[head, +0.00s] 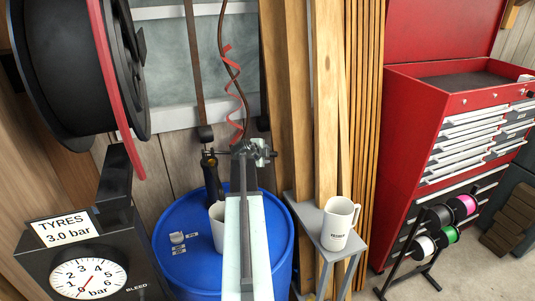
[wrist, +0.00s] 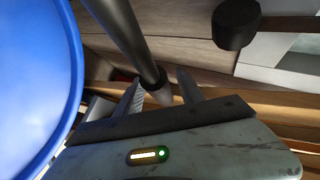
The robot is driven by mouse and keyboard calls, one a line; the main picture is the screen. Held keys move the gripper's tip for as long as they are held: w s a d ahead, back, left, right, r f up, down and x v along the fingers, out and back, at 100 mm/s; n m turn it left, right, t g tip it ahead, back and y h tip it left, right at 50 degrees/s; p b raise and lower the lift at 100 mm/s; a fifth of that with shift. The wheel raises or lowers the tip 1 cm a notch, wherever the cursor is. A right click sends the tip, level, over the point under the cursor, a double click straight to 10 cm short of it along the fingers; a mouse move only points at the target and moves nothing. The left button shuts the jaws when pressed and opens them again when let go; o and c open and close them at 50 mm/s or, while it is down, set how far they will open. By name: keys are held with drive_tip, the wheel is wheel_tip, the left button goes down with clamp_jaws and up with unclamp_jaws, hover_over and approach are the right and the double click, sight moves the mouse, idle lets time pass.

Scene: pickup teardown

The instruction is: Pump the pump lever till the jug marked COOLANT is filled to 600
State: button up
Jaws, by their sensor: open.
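A blue drum (head: 185,235) stands below my gripper, with a pale jug (head: 216,228) on top, partly hidden by my arm; its marking and level cannot be read. A black upright handle (head: 212,178) stands beside that jug, apparently the pump lever. My gripper (head: 243,150) is open, up and right of it in the head view. In the wrist view, a dark rod (wrist: 130,42) with a paler tip reaches toward the space between the jaws (wrist: 157,86); contact cannot be told. A white jug (head: 337,224) with a tiny dark marking stands on a grey stand (head: 305,215).
A tyre gauge box (head: 85,250) and a black hose reel (head: 75,70) are at left. A brown bar with a black end (head: 205,132) hangs behind; its black end shows in the wrist view (wrist: 235,25). Planks (head: 325,100), a red tool chest (head: 400,150) and a spool rack (head: 408,262) are at right.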

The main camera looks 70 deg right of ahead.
drive_tip(key=p+v, duration=0.2)
drive_tip(key=v, duration=0.4)
drive_tip(key=shift+p, duration=0.3)
idle(0.5)
